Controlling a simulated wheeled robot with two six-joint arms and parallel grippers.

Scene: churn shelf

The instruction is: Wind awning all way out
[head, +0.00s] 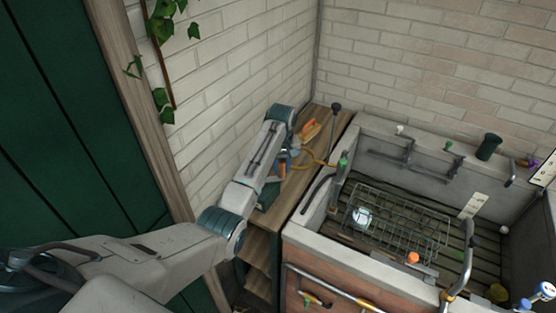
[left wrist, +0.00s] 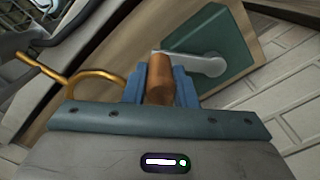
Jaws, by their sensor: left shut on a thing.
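A crank with a brown wooden handle (left wrist: 159,72) and a grey metal arm (left wrist: 207,65) shows in the left wrist view. The arm is mounted against a dark green housing (left wrist: 232,45). My left gripper (left wrist: 160,90) is shut on the handle, its blue fingers on both sides of it. In the head view my left gripper (head: 281,167) is low by the brick wall, at the wooden shelf unit, and its wrist hides most of the crank. I cannot make out the awning in either view. My right gripper is not in view.
A stone trough (head: 296,236) with a wire rack (head: 398,222) stands right of the shelf unit (head: 333,122). A curved brass piece (left wrist: 75,78) is close to the left gripper. An orange-and-wood tool (head: 311,130) lies on the shelf. Ivy (head: 163,22) hangs on the wall.

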